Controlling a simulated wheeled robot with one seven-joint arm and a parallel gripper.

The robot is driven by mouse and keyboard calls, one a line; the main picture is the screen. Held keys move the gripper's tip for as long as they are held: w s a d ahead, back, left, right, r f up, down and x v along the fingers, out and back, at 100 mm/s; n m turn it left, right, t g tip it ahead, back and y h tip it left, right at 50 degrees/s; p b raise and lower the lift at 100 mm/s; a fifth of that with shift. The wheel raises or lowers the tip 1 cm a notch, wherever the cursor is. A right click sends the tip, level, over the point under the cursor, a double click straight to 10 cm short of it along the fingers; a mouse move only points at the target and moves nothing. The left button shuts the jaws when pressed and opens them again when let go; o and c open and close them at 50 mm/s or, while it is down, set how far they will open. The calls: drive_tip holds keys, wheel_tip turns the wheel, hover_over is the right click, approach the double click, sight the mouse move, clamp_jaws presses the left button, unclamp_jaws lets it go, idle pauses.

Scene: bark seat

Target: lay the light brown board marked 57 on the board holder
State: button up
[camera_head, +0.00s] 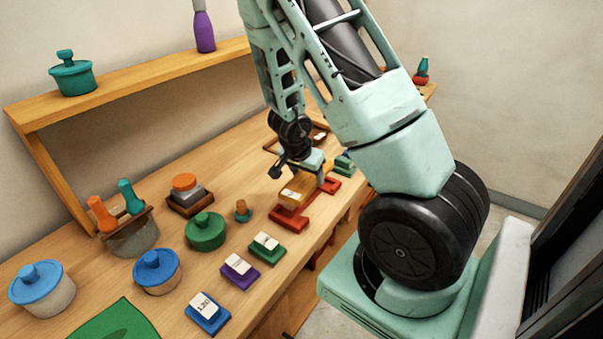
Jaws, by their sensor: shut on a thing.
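My gripper (302,176) is at the far part of the bench, pointing down, shut on the light brown board (296,193). The board has a pale label, too small to read from here. The red board holder (289,219) is right below the board, with one end toward me and another red part to the right. The board appears over the holder; I cannot tell whether it touches it. My fingers and wrist partly hide the board's far side.
Blocks with white labels, blue (207,314), purple (238,272) and green (266,248), line the bench's front edge. A green lidded pot (206,231) and a brown tray with an orange-topped item (189,196) stand left of the holder. A wooden shelf (150,75) runs behind.

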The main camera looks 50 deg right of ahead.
drive_tip(key=shift+f+b, duration=2.75)
drive_tip(key=shift+f, duration=0.3)
drive_tip(key=shift+c, duration=1.5)
drive_tip(key=shift+s+a+f, duration=0.15)
drive_tip(key=shift+a+f, duration=0.05)
drive_tip(key=shift+f, duration=0.05)
drive_tip(key=o, duration=1.5)
drive_tip(key=shift+d, duration=0.1)
drive_tip(key=shift+o, duration=1.2)
drive_tip(key=shift+w+r, duration=0.2)
drive_tip(key=shift+d+r, duration=0.1)
